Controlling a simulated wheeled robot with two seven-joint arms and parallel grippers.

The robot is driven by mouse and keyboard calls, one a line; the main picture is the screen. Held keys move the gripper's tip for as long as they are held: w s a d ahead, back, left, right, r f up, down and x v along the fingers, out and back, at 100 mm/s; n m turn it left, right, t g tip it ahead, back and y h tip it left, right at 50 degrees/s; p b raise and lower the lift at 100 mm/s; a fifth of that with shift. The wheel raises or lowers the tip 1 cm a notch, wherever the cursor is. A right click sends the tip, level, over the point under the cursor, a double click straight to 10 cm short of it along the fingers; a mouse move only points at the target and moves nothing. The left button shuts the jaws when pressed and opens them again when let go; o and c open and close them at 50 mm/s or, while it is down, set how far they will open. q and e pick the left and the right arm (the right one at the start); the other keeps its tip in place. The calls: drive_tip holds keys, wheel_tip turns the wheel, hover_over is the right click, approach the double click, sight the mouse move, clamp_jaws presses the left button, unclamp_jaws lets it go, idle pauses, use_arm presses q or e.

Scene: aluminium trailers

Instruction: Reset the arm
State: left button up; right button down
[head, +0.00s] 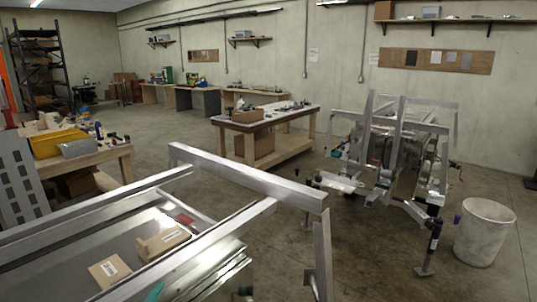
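Neither of my grippers shows in the head view, and no part of my arms can be made out for sure. An aluminium trailer frame (245,178) fills the lower left foreground. A small teal item (155,291) lies near the bottom edge, partly cut off.
A second aluminium trailer assembly (392,150) stands at the right, with a whitish bin (484,232) beside it. A wooden workbench (265,125) stands mid-room; another bench (88,156) is at the left. Concrete floor is open between the benches.

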use_arm(q)
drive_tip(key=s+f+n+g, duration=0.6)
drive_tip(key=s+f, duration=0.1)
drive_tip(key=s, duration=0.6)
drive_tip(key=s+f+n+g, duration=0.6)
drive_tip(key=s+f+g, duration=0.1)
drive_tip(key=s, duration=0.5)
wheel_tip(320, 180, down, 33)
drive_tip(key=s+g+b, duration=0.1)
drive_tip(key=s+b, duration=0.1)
drive_tip(key=b, duration=0.5)
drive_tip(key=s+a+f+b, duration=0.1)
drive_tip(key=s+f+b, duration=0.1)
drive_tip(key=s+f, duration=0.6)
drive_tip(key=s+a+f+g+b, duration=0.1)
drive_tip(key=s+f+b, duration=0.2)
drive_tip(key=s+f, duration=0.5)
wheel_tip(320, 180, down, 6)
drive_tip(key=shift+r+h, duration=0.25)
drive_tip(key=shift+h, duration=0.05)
